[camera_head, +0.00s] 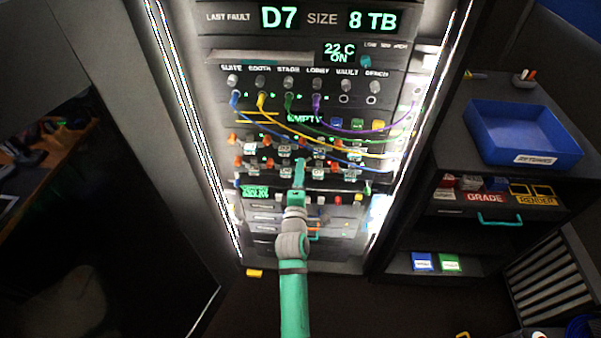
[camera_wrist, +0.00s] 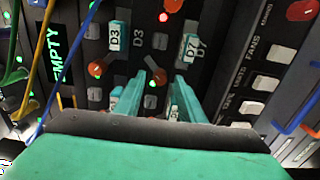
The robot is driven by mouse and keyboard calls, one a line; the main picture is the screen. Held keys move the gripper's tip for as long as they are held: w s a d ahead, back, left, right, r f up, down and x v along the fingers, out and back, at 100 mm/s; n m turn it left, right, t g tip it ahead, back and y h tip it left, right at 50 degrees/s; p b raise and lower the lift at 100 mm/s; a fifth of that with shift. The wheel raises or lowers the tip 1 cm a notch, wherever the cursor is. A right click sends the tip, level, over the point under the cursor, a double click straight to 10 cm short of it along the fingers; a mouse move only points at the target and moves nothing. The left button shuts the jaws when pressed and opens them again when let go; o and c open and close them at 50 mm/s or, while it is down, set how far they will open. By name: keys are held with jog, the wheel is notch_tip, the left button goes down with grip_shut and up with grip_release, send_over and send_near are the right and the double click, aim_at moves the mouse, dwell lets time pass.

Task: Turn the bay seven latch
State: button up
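The bay marked D7 (camera_wrist: 190,47) shows in the wrist view, up and right of my fingertips. It has a pale tag block with teal edges and a second D7 marking beside it. Which small part is its latch is not clear; a red-orange knob (camera_wrist: 172,5) is at the top, left of the tag. My gripper (camera_wrist: 165,80) is open, its two teal fingers apart, with nothing clearly held between them. In the head view my gripper (camera_head: 299,168) is at the lower bay row, hiding part of it.
A D3 tag (camera_wrist: 116,37) stands left of D7, with orange knobs (camera_wrist: 97,69) nearby. Blue and yellow cables (camera_wrist: 46,45) hang at the left. A FANS switch panel (camera_wrist: 262,82) is at the right. A blue tray (camera_head: 520,158) sits on the right-hand cabinet.

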jog(key=shift+s, duration=0.15)
jog(key=s, duration=1)
jog(key=shift+s, duration=0.3)
